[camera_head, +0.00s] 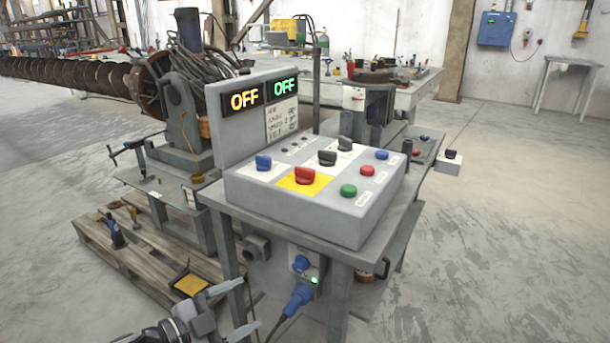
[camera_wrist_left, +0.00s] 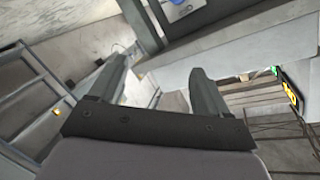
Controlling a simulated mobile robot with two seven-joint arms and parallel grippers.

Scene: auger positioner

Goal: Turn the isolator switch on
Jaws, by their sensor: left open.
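The grey control box (camera_head: 300,210) stands on a metal table. On its sloped top a red rotary switch (camera_head: 305,175) sits on a yellow plate (camera_head: 303,187); it looks like the isolator switch. Two displays behind it read OFF, one orange (camera_head: 242,98) and one green (camera_head: 285,87). My left gripper (camera_head: 238,308) is low at the bottom left, in front of and below the box, apart from it. Its two fingers are spread and empty, and also show in the left wrist view (camera_wrist_left: 157,85). My right gripper is not in view.
A blue plug (camera_head: 298,297) with a cable hangs below the table (camera_head: 375,243). A wooden pallet (camera_head: 150,250) lies left. The floor at right is clear.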

